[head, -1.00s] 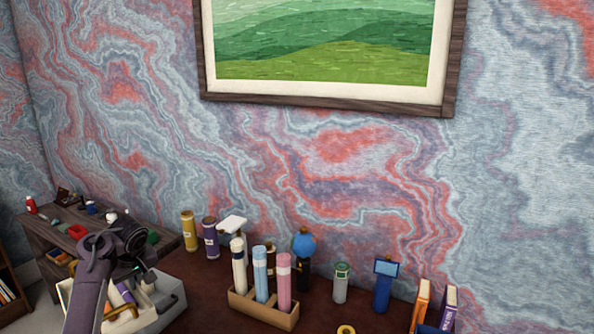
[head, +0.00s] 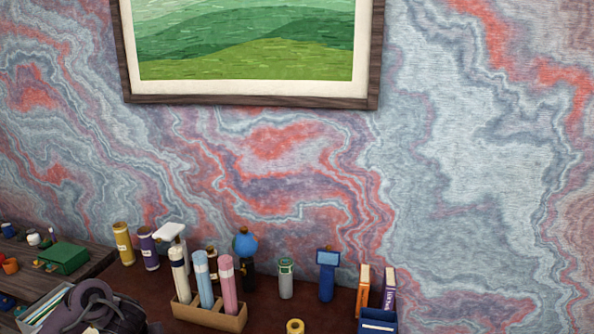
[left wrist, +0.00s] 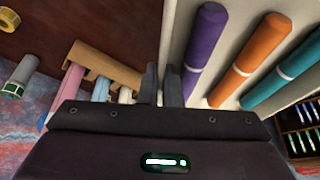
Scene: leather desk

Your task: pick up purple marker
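In the left wrist view a purple marker (left wrist: 203,45) lies in a pale tray (left wrist: 177,35), beside an orange marker (left wrist: 250,58) and a teal marker (left wrist: 290,72). My left gripper (left wrist: 162,85) has its two fingers a little apart with nothing between them. It is beside the purple marker, over the tray's edge. In the head view my left arm covers much of the tray (head: 40,308), and the purple marker cannot be made out there. My right gripper is in neither view.
A wooden holder (head: 210,316) with white, blue and pink tubes stands right of the tray. Behind it are yellow (head: 122,243) and purple (head: 148,248) bottles. A grey-green bottle (head: 286,278), a blue item (head: 326,275) and books (head: 376,290) stand farther right.

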